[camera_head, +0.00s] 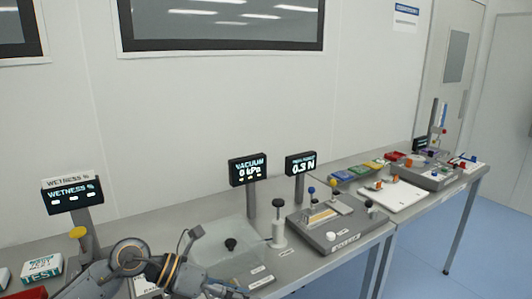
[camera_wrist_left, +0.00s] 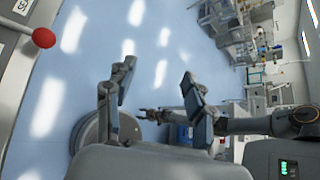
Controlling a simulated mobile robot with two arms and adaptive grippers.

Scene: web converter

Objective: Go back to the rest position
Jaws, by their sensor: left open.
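My left gripper (camera_head: 218,262) is low in the head view, over the front part of the long grey bench (camera_head: 285,262), beside a clear panel (camera_head: 222,243) with a black knob. In the left wrist view its two fingers stand apart, with nothing between the fingertips (camera_wrist_left: 158,72). Blue floor shows beyond them. Another of my arms (camera_wrist_left: 262,125) comes in from the right in the wrist view. A small dark end, perhaps my right gripper (camera_wrist_left: 150,114), shows behind the left fingers, too small to read.
On the bench stand a wetness display (camera_head: 72,195), a vacuum display (camera_head: 248,170), a force display (camera_head: 300,163), a grey fixture (camera_head: 335,222) and a white board (camera_head: 393,198). A red ball knob (camera_wrist_left: 43,38) is near the bench edge. The floor (camera_wrist_left: 60,100) looks open.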

